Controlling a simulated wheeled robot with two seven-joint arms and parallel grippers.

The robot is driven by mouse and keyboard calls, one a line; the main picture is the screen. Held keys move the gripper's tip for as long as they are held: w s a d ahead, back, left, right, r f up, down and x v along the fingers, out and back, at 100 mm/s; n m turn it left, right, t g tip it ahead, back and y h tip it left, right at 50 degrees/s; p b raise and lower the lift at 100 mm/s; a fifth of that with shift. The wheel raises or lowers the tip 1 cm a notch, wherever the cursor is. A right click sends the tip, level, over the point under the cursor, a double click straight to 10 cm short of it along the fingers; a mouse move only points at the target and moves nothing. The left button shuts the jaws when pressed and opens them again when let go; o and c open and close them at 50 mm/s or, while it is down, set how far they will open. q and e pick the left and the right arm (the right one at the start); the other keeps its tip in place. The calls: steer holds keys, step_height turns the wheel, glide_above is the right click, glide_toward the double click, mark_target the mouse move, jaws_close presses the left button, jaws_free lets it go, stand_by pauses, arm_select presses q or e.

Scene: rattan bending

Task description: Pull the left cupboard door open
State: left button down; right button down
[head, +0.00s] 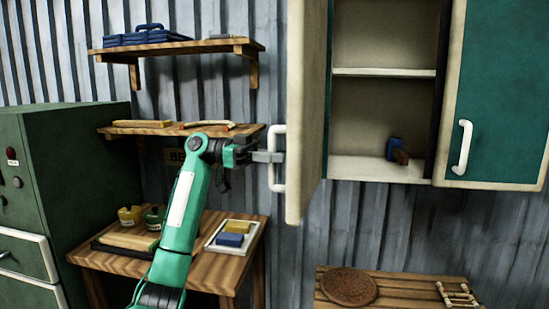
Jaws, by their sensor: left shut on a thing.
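The left cupboard door (306,110) stands swung out from the cupboard, seen nearly edge-on, with its cream edge and inner side showing. Its white bar handle (279,180) is on the left side of the door. My left gripper (268,156) is shut on this handle. The cupboard inside (384,42) is open to view, with one shelf and a small blue and brown tool (397,151) on its floor. The right cupboard door (502,90) is green with a cream frame and is closed. My right gripper is not in view.
Two wooden wall shelves (178,49) hold blue cases and rods. A wooden table (205,272) with pots, blocks and a tray stands below my left arm. A green cabinet (75,160) is at left. A slatted bench (400,288) with a round woven mat is lower right.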

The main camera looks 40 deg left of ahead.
arm_select(q)
steer(key=c, duration=1.4)
jaws_free()
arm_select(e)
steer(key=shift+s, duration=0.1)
